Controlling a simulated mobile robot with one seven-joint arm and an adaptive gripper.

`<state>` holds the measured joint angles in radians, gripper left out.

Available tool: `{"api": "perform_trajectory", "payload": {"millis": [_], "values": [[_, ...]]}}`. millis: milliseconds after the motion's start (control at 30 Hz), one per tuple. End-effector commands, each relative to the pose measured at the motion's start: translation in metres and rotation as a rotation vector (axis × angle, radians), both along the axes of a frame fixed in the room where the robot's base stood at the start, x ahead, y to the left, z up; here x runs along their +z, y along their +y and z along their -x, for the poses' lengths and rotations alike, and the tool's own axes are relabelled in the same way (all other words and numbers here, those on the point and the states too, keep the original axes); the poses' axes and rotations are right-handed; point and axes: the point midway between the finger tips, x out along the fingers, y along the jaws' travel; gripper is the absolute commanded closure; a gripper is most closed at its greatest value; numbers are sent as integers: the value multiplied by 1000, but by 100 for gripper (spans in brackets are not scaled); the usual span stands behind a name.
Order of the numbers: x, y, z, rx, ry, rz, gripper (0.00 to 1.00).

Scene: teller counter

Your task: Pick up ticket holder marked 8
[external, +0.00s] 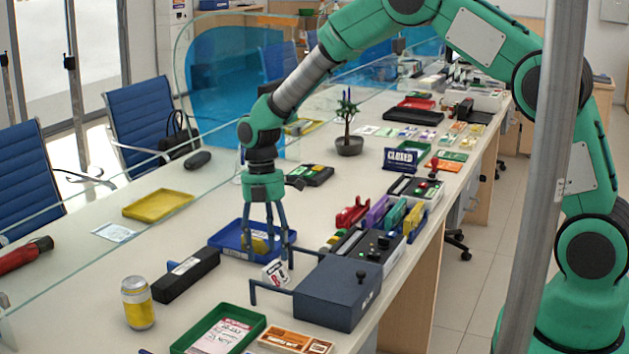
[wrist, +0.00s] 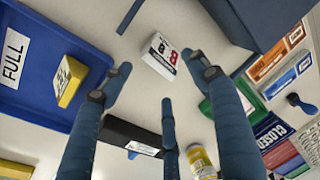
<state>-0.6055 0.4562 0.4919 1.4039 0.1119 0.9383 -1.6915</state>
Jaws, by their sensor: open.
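The ticket holder (external: 276,271) is a small white block with red and black marks that look like an 8. It stands on the counter beside the dark blue-grey box. In the wrist view the ticket holder (wrist: 160,56) lies just beyond the fingertips, roughly between them. My gripper (external: 268,257) points down close above the ticket holder, with its fingers spread and nothing held. In the wrist view my gripper (wrist: 157,76) shows several dark blue fingers apart. I cannot tell whether any finger touches the holder.
A blue tray (external: 224,239) with a yellow block (wrist: 71,80) lies close behind the fingers. The dark blue-grey box (external: 338,292) stands close on the right. A black box (external: 185,276), a yellow can (external: 138,303) and a green tray (external: 258,322) are nearer the camera.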

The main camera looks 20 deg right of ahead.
Motion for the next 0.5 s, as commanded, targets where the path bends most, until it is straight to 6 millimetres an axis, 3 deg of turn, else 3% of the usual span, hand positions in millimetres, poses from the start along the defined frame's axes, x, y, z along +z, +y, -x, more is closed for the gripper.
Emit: {"api": "perform_trajectory", "payload": {"millis": [500], "values": [[-9,0,1,0,1,1,40]]}}
